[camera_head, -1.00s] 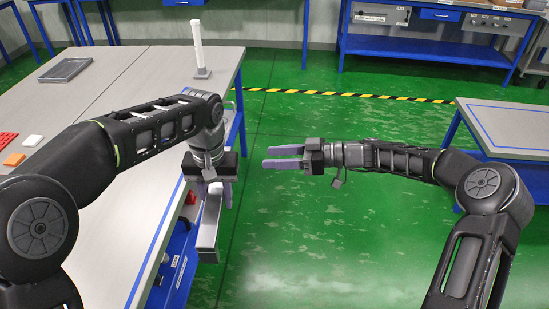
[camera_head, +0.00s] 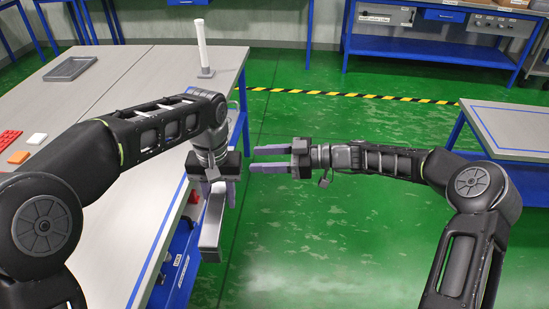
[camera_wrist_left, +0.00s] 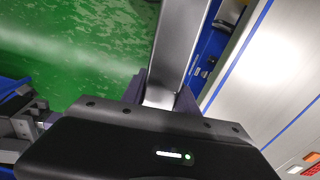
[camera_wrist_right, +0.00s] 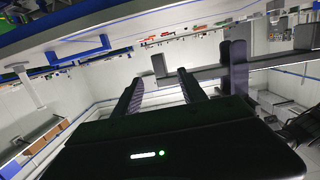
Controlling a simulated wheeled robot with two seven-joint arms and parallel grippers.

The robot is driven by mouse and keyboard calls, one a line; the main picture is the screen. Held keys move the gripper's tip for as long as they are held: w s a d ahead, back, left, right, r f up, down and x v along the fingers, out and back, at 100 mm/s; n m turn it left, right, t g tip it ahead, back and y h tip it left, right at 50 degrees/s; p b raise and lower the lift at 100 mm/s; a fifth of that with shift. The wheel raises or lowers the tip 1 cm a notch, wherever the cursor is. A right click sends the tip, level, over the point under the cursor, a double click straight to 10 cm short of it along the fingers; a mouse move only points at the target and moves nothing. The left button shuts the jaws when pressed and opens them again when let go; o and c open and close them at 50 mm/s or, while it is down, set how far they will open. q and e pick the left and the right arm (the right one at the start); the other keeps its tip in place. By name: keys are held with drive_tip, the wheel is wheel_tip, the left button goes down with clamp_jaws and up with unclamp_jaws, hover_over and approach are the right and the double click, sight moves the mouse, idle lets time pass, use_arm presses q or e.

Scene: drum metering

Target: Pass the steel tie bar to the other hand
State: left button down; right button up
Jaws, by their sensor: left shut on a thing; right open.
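The steel tie bar (camera_head: 212,225) is a long grey bar. My left gripper (camera_head: 217,194) is shut on it beyond the near table's right edge, and the bar sticks out toward the viewer over the floor. In the left wrist view the bar (camera_wrist_left: 182,45) runs up from between the fingers. My right gripper (camera_head: 252,159) is open and empty, its fingers pointing left toward the left gripper with a small gap between them. In the right wrist view the bar (camera_wrist_right: 208,73) lies crosswise beyond the open fingers (camera_wrist_right: 160,88).
The near table (camera_head: 110,225) holds a grey tray (camera_head: 70,68), a white post on a base (camera_head: 203,50), and red, white and orange blocks (camera_head: 18,157). Another table (camera_head: 510,130) stands at right. Green floor between is clear. A blue bench (camera_head: 425,45) is at the back.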

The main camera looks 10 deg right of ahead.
sight(219, 188)
drive_tip(key=x, duration=0.8)
drive_tip(key=shift+a, duration=0.1)
clamp_jaws()
idle(1.1)
use_arm(q)
drive_tip(key=c, duration=0.9)
unclamp_jaws()
use_arm(e)
drive_tip(key=shift+r, duration=0.1)
use_arm(q)
drive_tip(key=shift+o, duration=0.2)
drive_tip(key=shift+r, duration=0.15)
wheel_tip(219, 188, up, 6)
drive_tip(key=shift+r, duration=0.65)
